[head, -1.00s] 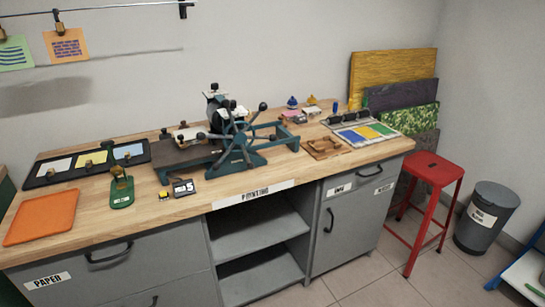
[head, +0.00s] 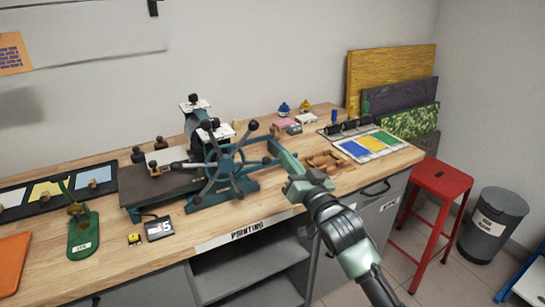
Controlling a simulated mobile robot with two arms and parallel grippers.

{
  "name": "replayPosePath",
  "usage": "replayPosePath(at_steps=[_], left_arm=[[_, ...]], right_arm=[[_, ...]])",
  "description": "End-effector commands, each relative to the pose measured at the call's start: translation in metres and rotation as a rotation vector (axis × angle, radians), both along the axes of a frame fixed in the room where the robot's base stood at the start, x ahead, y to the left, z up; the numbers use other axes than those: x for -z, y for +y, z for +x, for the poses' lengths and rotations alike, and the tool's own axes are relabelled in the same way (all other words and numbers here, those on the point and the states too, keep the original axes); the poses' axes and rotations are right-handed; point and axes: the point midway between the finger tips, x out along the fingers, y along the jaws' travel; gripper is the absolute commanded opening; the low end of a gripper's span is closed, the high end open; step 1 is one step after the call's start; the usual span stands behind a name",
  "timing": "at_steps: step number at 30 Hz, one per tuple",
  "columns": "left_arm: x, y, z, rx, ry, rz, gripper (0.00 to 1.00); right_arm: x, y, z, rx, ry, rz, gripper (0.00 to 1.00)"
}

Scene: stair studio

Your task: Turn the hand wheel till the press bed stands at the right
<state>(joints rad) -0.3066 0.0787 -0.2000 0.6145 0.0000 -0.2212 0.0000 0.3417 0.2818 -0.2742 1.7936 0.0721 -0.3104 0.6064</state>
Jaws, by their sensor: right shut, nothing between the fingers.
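The teal printing press stands on the wooden workbench. Its hand wheel (head: 221,172), with several spokes ending in dark knobs, is on the front side of the press. My right gripper (head: 281,153) reaches in from the lower right. It is shut and empty, in front of the right end of the press and to the right of the wheel, apart from the wheel's knobs. My left gripper is out of view.
Left of the press lie a green stand (head: 83,235), a small counter reading 5 (head: 158,228) and a dark tray with coloured cards (head: 12,200). Right of it are a wooden frame (head: 325,161) and an ink slab (head: 371,146). A red stool (head: 441,180) stands beside the bench.

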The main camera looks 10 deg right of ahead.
Motion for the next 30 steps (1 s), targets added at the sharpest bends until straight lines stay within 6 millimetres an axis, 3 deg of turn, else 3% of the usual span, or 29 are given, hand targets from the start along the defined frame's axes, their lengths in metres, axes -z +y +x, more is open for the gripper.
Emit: replayPosePath(at_steps=[11,12,18,30], left_arm=[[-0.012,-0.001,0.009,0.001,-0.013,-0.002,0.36],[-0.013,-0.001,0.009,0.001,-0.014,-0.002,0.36],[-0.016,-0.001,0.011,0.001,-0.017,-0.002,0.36],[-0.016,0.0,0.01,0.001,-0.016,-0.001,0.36]], right_arm=[[-0.015,0.02,0.075,0.001,0.0,-0.001,0.0],[-0.001,0.022,0.07,0.0,0.007,0.0,0.0],[0.02,0.027,0.063,0.0,0.002,0.001,0.0],[0.026,0.028,0.061,0.001,0.001,-0.001,0.0]])
